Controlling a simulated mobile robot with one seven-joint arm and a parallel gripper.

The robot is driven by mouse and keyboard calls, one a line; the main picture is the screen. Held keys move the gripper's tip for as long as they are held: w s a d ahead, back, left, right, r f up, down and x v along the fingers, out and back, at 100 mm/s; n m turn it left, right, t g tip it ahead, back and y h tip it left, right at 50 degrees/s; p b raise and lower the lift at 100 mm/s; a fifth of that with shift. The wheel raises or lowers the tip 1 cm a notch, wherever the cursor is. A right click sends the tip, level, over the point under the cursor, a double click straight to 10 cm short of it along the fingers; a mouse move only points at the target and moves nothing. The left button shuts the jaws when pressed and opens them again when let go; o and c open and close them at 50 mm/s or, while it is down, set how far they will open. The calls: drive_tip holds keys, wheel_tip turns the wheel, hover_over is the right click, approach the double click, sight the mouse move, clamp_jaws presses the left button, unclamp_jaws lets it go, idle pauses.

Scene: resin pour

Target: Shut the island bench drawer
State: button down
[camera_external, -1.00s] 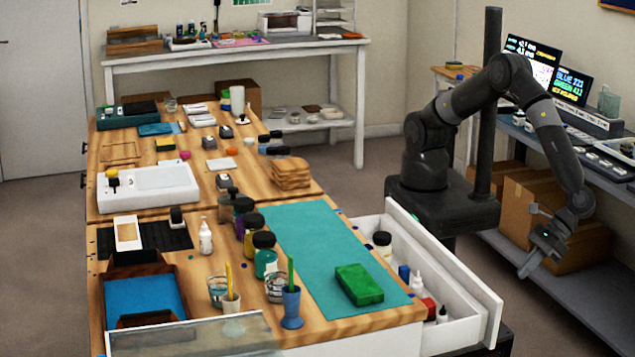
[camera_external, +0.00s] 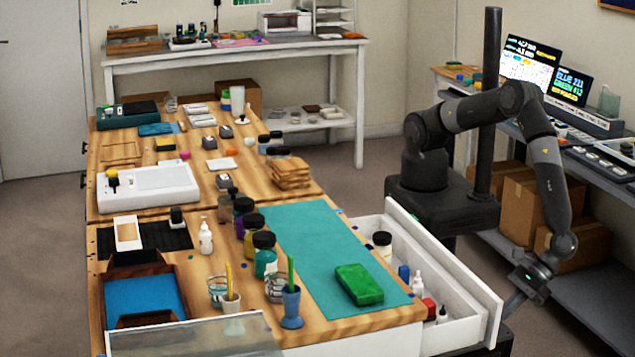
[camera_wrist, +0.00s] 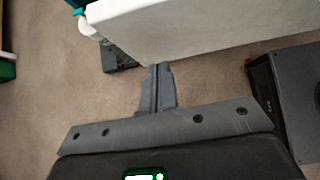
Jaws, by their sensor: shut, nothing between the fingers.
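The island bench drawer (camera_external: 455,265) is white and stands pulled out from the right side of the island bench (camera_external: 205,270). Bottles and small containers sit inside it. My gripper (camera_external: 511,308) is shut and empty. In the external view it is low, just to the right of the drawer front's near end. In the wrist view the shut fingers (camera_wrist: 158,68) point at the white drawer front (camera_wrist: 200,30), close to its edge. I cannot tell whether they touch it.
A green block (camera_external: 358,285) lies on a teal mat (camera_external: 310,240) on the bench top above the drawer. Cardboard boxes (camera_external: 545,215) and a side bench with a low grey shelf (camera_external: 590,300) stand to the right. Bare floor shows around the gripper in the wrist view.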

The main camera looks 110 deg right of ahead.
sight(447, 327)
drive_tip(key=shift+w, duration=0.7)
drive_tip(key=shift+w, duration=0.15)
drive_tip(key=w, duration=1.9)
drive_tip(key=shift+w, duration=0.6)
drive_tip(key=shift+w+d+r, duration=0.1)
drive_tip(key=shift+w+d, duration=0.05)
drive_tip(key=s, duration=0.5)
drive_tip(key=shift+a, duration=0.25)
drive_tip(key=v, duration=1)
drive_tip(key=shift+s, duration=0.1)
